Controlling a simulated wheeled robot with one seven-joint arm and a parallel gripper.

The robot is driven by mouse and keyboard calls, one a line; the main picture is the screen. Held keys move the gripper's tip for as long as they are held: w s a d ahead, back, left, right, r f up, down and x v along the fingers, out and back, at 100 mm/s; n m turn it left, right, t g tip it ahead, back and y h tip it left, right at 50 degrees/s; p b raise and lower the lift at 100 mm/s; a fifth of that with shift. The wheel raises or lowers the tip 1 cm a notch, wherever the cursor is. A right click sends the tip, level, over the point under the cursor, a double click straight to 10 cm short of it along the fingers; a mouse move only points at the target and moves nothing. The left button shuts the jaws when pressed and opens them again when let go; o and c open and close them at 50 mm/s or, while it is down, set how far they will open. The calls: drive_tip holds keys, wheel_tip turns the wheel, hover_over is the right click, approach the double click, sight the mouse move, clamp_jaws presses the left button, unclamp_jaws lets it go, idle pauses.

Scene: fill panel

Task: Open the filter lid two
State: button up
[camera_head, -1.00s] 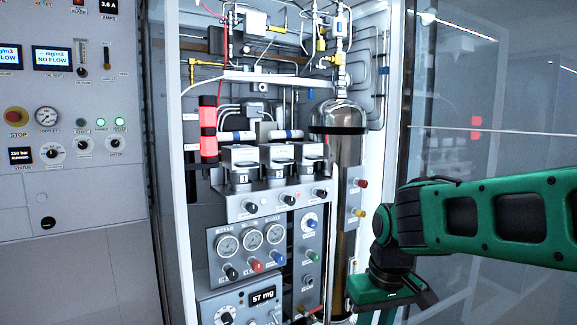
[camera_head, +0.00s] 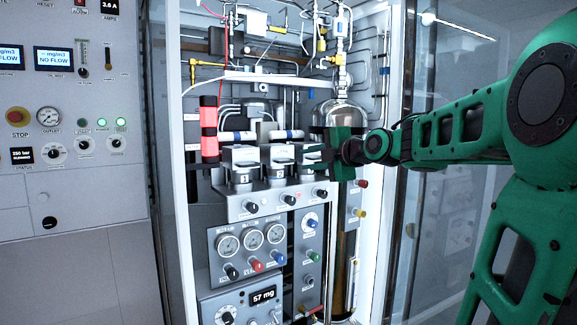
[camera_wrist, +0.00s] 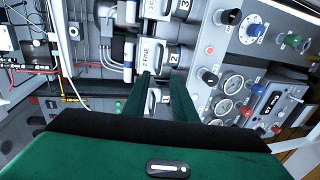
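The filter housings stand in a row on a grey block inside the cabinet. Filter lid two (camera_head: 278,156) is the silver block-shaped top of the middle housing and looks shut. In the wrist view, housing two (camera_wrist: 174,57) shows its number sideways. My gripper (camera_head: 309,154) is at the right end of the row, its fingers pointing left and overlapping the third filter. In the wrist view my gripper (camera_wrist: 162,76) has its two green fingers apart, with nothing held. Their tips appear just below housing two; contact cannot be told.
Filter lid one (camera_head: 240,157) is left of lid two. Lid three is mostly hidden by my gripper. Knobs and gauges (camera_head: 252,240) sit below; pipes run above. A metal cylinder (camera_head: 347,117) stands behind my gripper, and the white cabinet frame (camera_head: 391,190) is to the right.

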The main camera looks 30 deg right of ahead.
sight(290, 161)
drive_tip(key=x, duration=1)
drive_tip(key=shift+w, duration=0.25)
clamp_jaws()
drive_tip(key=shift+f, duration=0.15)
idle(0.9)
drive_tip(key=shift+d, duration=0.15)
